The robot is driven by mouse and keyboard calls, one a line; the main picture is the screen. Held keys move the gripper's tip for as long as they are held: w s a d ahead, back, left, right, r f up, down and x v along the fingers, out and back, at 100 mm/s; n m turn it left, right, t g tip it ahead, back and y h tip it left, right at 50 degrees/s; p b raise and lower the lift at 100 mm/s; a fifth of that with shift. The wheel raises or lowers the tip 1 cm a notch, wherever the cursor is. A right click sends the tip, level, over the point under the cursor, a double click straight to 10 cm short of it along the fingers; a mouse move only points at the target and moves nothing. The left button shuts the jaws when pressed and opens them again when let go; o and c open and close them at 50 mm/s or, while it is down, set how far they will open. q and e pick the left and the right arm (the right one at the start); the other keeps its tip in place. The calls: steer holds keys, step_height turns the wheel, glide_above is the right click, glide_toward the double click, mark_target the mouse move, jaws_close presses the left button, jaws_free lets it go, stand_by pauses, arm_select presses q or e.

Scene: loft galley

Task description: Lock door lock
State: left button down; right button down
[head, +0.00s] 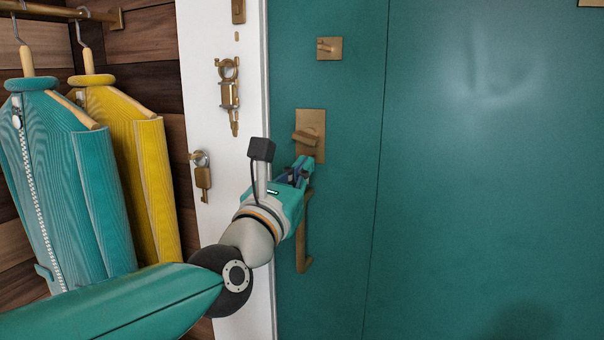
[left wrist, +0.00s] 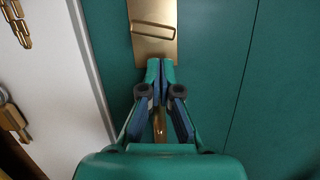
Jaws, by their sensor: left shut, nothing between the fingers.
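The door lock is a brass plate (head: 317,121) with a brass thumb-turn (head: 305,138) on the teal door (head: 345,220). In the head view the turn looks tilted a little off horizontal. In the left wrist view the lock plate (left wrist: 155,14) and its turn (left wrist: 153,30) are at the top, past the fingertips. My left gripper (head: 303,163) is shut and empty, just below the turn; whether it touches the plate is unclear. It shows in the left wrist view with its fingertips together (left wrist: 159,64). My right gripper is not in view.
A brass pull handle (head: 305,262) is below the lock, partly behind my gripper. A small brass fitting (head: 329,47) is above. The white frame (head: 215,130) carries a brass latch (head: 229,90) and a padlock (head: 202,178). Teal (head: 75,180) and yellow (head: 150,170) jackets hang left.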

arm_select(q)
steer(key=f+b, duration=0.3)
steer(key=shift+a, duration=0.3)
steer(key=v, duration=0.9)
steer(key=shift+s+a+r, duration=0.2)
steer(key=shift+s+a, duration=0.1)
steer(key=shift+a, duration=0.05)
